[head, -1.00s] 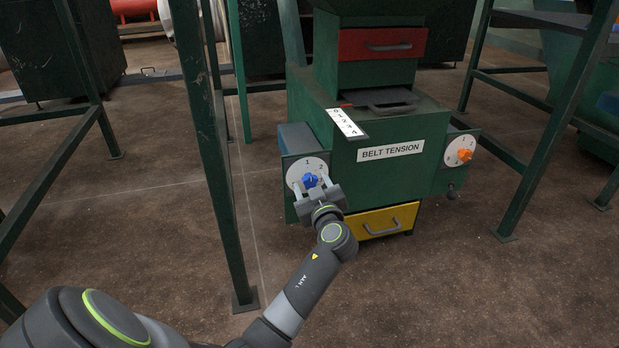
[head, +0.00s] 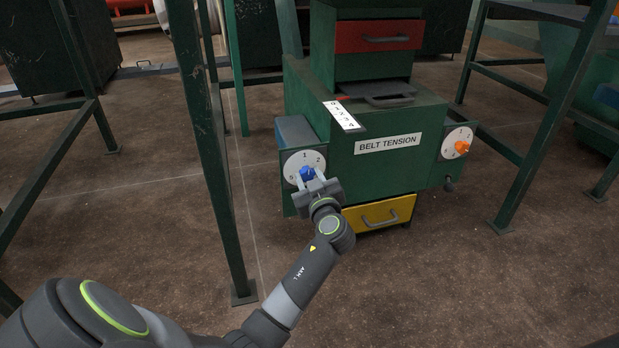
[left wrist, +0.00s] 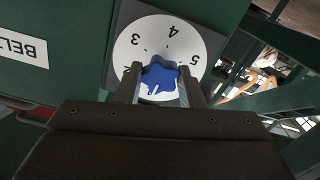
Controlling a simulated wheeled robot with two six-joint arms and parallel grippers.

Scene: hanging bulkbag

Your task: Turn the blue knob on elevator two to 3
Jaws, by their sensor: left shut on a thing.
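The blue knob (head: 307,174) sits on a white round dial (head: 294,161) on the left side of the green BELT TENSION machine. It also shows in the left wrist view (left wrist: 159,74), where the dial (left wrist: 188,44) appears upside down with 2, 3, 4 and 5 visible. The 1 is hidden there but shows in the head view. A white mark on the knob points roughly towards the hidden 1 side. My left gripper (head: 309,177) is shut on the knob, one finger on each side. My right gripper is out of view.
An orange knob (head: 461,147) sits on a second dial at the machine's right. A red drawer (head: 380,37) is above and a yellow drawer (head: 380,214) below. A green post (head: 213,150) stands left of my left forearm. The brown floor in front is open.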

